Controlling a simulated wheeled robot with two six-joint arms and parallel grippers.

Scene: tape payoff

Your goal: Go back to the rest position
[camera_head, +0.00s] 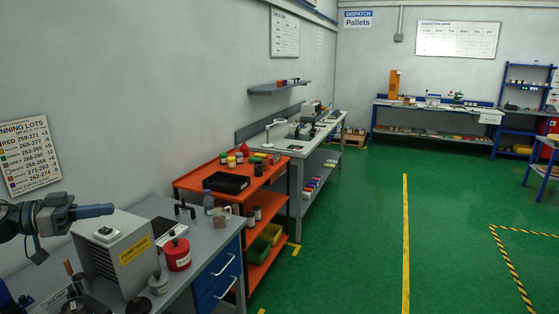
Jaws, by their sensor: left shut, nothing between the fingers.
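My left gripper (96,211) comes in from the left edge, level and pointing right, with its blue fingers together and nothing between them. It is in the air in front of the wall, above the left part of the grey bench. A grey box with a yellow label (121,250) stands on the bench below and right of it. They look apart. My right gripper is out of view.
A red canister (177,253) and a small metal weight (158,282) stand by the grey box. Beyond is an orange cart (196,178) with a black tray (226,183). The green floor (350,240) at right is clear.

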